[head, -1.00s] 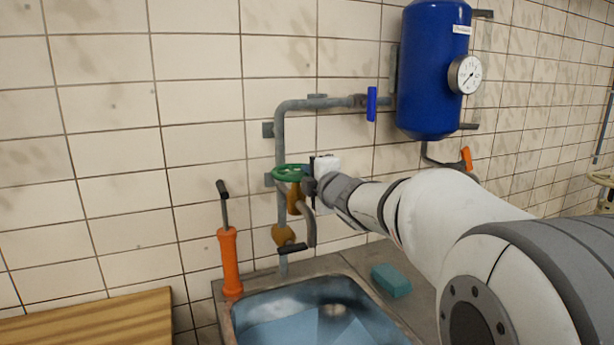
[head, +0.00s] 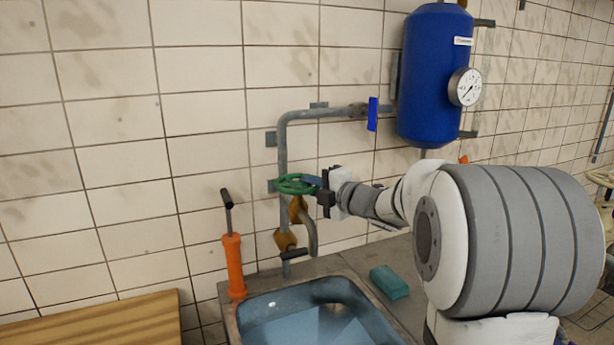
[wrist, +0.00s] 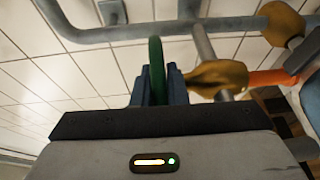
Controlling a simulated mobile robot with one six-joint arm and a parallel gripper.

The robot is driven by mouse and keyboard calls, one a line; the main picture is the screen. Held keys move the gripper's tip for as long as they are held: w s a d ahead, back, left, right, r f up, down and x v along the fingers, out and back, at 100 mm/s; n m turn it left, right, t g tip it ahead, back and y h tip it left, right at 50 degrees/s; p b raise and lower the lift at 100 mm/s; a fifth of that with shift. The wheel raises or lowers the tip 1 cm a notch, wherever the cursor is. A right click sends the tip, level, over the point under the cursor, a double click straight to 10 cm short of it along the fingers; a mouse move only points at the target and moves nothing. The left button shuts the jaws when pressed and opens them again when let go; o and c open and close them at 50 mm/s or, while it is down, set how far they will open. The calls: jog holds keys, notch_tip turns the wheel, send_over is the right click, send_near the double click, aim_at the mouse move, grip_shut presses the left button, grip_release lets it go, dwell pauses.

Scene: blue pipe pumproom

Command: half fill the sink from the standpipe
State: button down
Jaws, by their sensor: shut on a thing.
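The green handwheel (head: 294,184) sits on the grey standpipe (head: 283,150) above the sink. My gripper (head: 312,182) is at the wheel's right side, shut on its rim. In the wrist view the green rim (wrist: 157,72) passes between the two blue fingers (wrist: 160,88). The brass valve body and curved spout (head: 309,232) hang below the wheel. The steel sink (head: 330,290) has bluish water or a bluish sheen in it; its level is hard to judge, and the front is cut off.
An orange hand pump (head: 234,265) stands left of the sink and a teal sponge (head: 389,282) lies on its right ledge. A blue tank (head: 432,75) with a gauge (head: 465,87) and a blue lever (head: 372,114) are above. A wooden board (head: 95,320) is at lower left.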

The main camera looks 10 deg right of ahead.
jog(key=shift+w+d+n+g+y+p, duration=0.15)
jog(key=shift+w+n+g+y+p, duration=0.05)
jog(key=shift+n+g+y, duration=0.25)
jog(key=shift+w+d+n+g+y+p, duration=0.1)
jog(key=shift+w+n+g+y+p, duration=0.1)
jog(key=shift+n+g+y, duration=0.25)
jog(key=c, duration=1.7)
grip_release()
jog(key=shift+d, duration=0.1)
jog(key=shift+o, duration=1.2)
jog(key=shift+y, duration=0.3)
jog(key=b+v, duration=0.1)
jog(key=v, duration=0.6)
jog(key=shift+s+d, duration=0.15)
jog(key=shift+s, duration=0.2)
